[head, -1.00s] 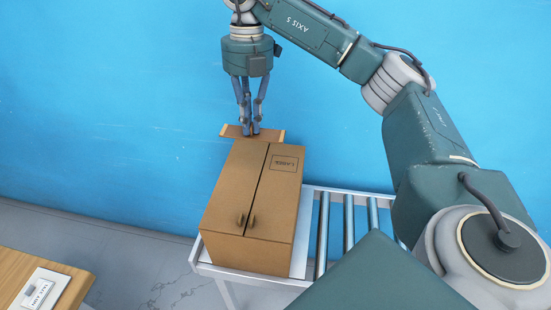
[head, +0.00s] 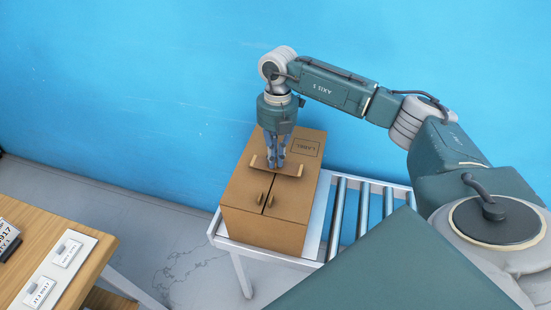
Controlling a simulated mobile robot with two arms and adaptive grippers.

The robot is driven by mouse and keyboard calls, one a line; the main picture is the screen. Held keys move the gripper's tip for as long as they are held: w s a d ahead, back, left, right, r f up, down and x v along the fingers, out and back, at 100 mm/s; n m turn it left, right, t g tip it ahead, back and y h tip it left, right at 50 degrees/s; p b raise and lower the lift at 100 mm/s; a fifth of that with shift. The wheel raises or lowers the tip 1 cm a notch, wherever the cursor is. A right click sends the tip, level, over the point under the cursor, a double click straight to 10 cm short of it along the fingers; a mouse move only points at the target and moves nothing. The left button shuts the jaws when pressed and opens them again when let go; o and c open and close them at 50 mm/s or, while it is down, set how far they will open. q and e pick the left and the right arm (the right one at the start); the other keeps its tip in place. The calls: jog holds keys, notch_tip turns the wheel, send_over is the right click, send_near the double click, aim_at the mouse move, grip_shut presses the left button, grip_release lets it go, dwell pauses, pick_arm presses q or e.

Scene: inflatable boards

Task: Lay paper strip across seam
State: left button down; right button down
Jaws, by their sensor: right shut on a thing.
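A brown cardboard box (head: 296,203) stands upright on the roller conveyor, its two top flaps shut along a dark seam (head: 265,200). A brown paper strip (head: 292,169) lies crosswise over the seam, around the middle of the box top; its end at the left is turned up. My right gripper (head: 275,170) points straight down and is shut on the strip near its middle. Whether the strip touches the box top along its whole length I cannot tell. My left gripper is not in view.
The conveyor (head: 341,215) has bare rollers to the right of the box. A wooden table (head: 70,239) at the lower left carries white labelled plates (head: 57,270) and a dark sign. A blue wall closes the back.

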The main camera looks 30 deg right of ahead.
jog(key=shift+f, duration=0.85)
jog(key=shift+f, duration=0.2)
jog(key=c, duration=1.8)
grip_release()
jog(key=shift+c, duration=0.2)
